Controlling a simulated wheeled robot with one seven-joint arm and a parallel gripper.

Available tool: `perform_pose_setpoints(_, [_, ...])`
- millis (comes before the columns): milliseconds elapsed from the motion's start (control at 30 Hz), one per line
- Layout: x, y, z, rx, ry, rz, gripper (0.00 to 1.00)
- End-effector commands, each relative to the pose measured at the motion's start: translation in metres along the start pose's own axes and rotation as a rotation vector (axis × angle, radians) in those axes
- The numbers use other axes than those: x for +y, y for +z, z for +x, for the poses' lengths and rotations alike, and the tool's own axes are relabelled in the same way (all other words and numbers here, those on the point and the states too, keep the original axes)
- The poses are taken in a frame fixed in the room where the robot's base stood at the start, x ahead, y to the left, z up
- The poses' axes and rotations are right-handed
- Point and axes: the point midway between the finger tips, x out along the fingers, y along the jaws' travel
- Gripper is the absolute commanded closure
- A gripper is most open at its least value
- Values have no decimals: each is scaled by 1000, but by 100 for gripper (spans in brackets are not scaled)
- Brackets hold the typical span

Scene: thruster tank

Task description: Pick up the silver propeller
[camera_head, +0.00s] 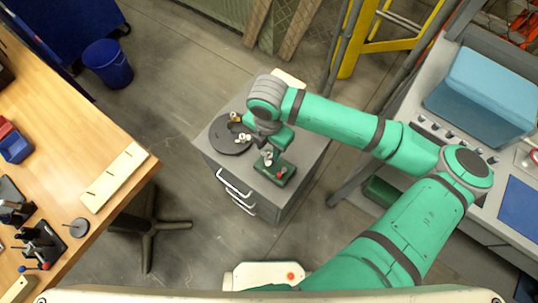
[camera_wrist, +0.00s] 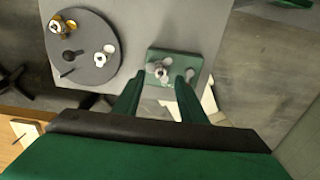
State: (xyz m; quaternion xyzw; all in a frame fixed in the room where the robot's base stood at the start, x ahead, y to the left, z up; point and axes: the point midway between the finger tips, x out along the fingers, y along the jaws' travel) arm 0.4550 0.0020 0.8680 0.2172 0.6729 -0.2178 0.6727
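In the wrist view, a small silver propeller-like piece (camera_wrist: 157,69) sits on a green block (camera_wrist: 172,55) on the grey cabinet top. My gripper (camera_wrist: 160,82) is open, its two green fingers pointing toward the block with a gap between them. The silver piece shows in that gap, and nothing is held. A dark round disc (camera_wrist: 82,73) to the left carries a whitish-silver propeller (camera_wrist: 104,55) and a brass-coloured one (camera_wrist: 62,25). In the head view, the disc (camera_head: 222,140) and green block (camera_head: 283,180) are partly covered by my arm.
The grey drawer cabinet (camera_head: 297,190) stands alone on open floor. A wooden workbench (camera_head: 75,130) is at left with small tools. A grey console with a blue box (camera_head: 485,85) is at right. A blue bin (camera_head: 108,63) and yellow frame (camera_head: 400,38) are behind.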

Motion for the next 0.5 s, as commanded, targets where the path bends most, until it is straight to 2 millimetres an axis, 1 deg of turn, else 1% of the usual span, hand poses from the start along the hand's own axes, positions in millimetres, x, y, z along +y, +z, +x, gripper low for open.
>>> perform_pose_setpoints(33, [-1, 1, 8, 2, 0, 1, 62])
perform_pose_setpoints(100, [-1, 1, 18, 3, 0, 1, 62])
perform_pose_setpoints(200, [-1, 1, 29, 2, 0, 2, 62])
perform_pose_setpoints(300, [-1, 2, 34, 0, 1, 1, 62])
perform_pose_setpoints(500, [-1, 2, 35, -1, 1, 1, 62])
